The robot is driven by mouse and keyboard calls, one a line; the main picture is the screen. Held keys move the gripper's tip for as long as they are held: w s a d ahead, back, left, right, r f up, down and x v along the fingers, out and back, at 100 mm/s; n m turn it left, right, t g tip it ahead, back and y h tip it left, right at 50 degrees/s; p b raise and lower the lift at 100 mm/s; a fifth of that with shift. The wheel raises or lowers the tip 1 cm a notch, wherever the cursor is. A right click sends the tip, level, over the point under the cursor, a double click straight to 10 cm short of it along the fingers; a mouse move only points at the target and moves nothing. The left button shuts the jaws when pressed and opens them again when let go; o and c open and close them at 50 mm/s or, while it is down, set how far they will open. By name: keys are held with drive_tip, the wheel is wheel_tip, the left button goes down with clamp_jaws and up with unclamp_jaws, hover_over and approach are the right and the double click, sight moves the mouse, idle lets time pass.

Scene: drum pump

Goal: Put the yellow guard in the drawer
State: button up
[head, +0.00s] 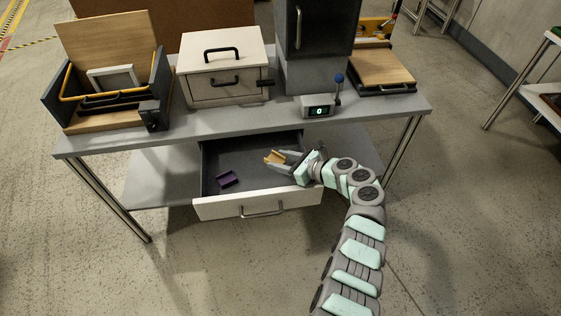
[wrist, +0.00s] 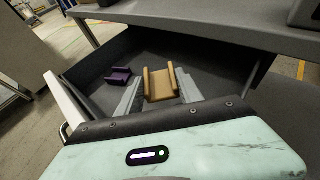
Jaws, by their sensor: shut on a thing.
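The yellow guard (head: 275,157) is a small channel-shaped piece, and it also shows in the wrist view (wrist: 160,86). My gripper (head: 285,156) is shut on it; in the wrist view its two fingers (wrist: 160,92) lie along either side of the guard. The guard is over the inside of the open drawer (head: 225,208). I cannot tell whether it touches the drawer floor. The drawer is pulled out under the table, with dark walls and a white front. A purple piece of similar shape (head: 228,179) lies on the drawer floor, left of the guard.
The grey table (head: 150,145) overhangs the drawer's back. On it stand a wooden box with an open lid (head: 108,50), a white handled cabinet (head: 222,65), a small display unit with a blue-knobbed lever (head: 318,106) and a dark cabinet (head: 315,30). Much of the drawer floor is clear.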

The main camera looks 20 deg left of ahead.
drive_tip(key=shift+f+b, duration=0.3)
drive_tip(key=shift+f, duration=0.35)
drive_tip(key=o, duration=1.4)
drive_tip(key=shift+c, duration=0.2)
drive_tip(key=shift+r, duration=0.1)
drive_tip(key=shift+r, duration=0.15)
drive_tip(key=shift+s+d+r+p, duration=0.1)
drive_tip(key=shift+d+r+p, duration=0.15)
drive_tip(key=shift+r+p, duration=0.25)
drive_tip(key=shift+d+r+p, duration=0.25)
drive_tip(key=shift+r+p, duration=0.1)
drive_tip(key=shift+r, duration=0.1)
drive_tip(key=p+v, duration=0.3)
drive_tip(key=v, duration=0.7)
drive_tip(key=shift+s+d+p, duration=0.2)
drive_tip(key=shift+d+p, duration=0.2)
